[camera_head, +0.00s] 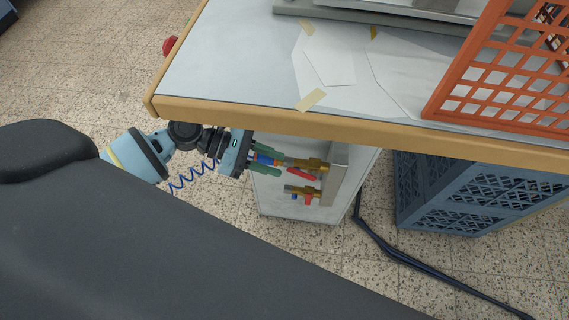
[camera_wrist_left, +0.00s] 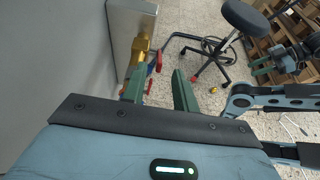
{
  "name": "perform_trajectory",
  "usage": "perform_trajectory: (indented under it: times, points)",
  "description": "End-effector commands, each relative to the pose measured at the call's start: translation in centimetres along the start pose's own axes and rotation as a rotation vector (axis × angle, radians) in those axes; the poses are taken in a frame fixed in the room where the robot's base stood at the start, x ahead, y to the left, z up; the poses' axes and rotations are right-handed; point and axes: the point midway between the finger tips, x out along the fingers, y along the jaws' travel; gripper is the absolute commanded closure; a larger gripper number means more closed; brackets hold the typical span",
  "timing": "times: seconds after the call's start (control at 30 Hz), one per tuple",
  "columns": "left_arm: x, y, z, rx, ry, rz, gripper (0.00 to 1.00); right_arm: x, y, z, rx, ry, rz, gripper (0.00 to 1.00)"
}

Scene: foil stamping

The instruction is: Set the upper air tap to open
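The upper air tap (camera_head: 308,163) is a brass valve with a red lever (camera_head: 300,174), on a bracket under the table edge. The lower tap (camera_head: 302,190) is brass too, with a red lever and a small blue part. In the left wrist view a brass tap (camera_wrist_left: 140,45) and a red lever (camera_wrist_left: 157,61) show past the left finger. My left gripper (camera_head: 266,160) is open just left of the upper tap, its green fingers pointing at it. A blue and orange piece shows between the fingers; contact cannot be told. My right gripper (camera_wrist_left: 261,66) appears small in the left wrist view.
The table (camera_head: 225,60) has a wooden edge above the taps. An orange crate (camera_head: 440,105) stands on it, and a red button (camera_head: 170,45) is at its left edge. A stool (camera_wrist_left: 245,15) stands beyond.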

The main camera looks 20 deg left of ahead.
Motion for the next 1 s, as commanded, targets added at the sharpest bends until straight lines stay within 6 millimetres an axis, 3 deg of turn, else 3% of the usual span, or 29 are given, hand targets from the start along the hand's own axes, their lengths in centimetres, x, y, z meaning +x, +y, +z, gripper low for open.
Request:
perform_trajectory:
  times: [0.23,0.6,0.83,1.0]
  points:
    - [2.9,0.0,0.0,0.001,-0.001,0.0,0.71,0.3,0.1,-0.2,0.0,0.004,0.001,0.64]
    - [3.5,0.0,0.0,0.002,0.001,0.001,0.71,0.3,0.0,-0.3,0.004,0.006,0.002,0.64]
    - [3.4,0.0,0.0,0.002,0.001,0.001,1.0,0.2,-0.1,-0.2,0.005,0.004,0.001,0.64]
    - [3.4,0.0,0.0,0.001,0.0,0.001,1.0,0.1,-0.1,0.1,0.006,-0.002,0.001,0.64]
